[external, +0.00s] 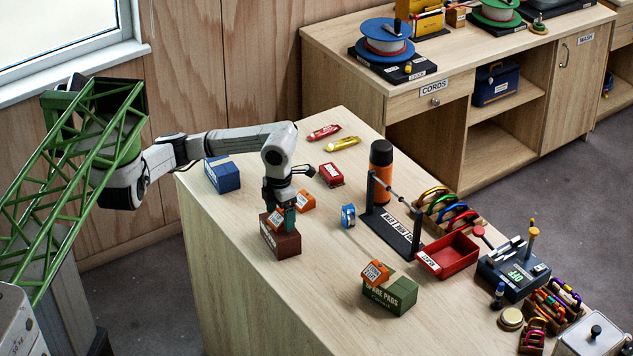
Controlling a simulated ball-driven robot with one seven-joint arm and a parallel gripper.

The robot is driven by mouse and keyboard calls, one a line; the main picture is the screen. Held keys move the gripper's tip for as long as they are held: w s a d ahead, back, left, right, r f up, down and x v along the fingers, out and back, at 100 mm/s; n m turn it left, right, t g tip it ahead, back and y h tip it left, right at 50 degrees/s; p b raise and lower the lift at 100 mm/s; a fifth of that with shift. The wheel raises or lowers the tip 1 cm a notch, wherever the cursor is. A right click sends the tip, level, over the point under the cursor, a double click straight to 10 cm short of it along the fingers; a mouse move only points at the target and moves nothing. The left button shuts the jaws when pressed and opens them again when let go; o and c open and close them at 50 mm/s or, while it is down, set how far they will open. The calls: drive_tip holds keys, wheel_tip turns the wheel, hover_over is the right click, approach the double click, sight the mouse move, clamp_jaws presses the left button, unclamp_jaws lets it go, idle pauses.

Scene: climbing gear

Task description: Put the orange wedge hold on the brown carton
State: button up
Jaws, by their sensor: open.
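The brown carton (283,245) stands on the wooden table below my gripper. An orange piece with a pale label (275,222) shows at the carton's top, close to the fingers; it looks like a wedge hold resting there. My gripper (284,212) points down over the carton and is open, with a teal part at its right finger. The fingers partly hide the orange piece, so contact is unclear. Another orange labelled piece (306,201) shows just behind and right of the gripper. A third orange piece (375,272) sits on the green carton (391,295).
A blue box (222,174) stands at the table's left edge. The table's near left is clear.

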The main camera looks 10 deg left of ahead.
sight(280, 214)
wheel_tip(280, 214, up, 12)
drive_tip(key=shift+f+b, duration=0.2)
drive_tip(key=shift+b, duration=0.2)
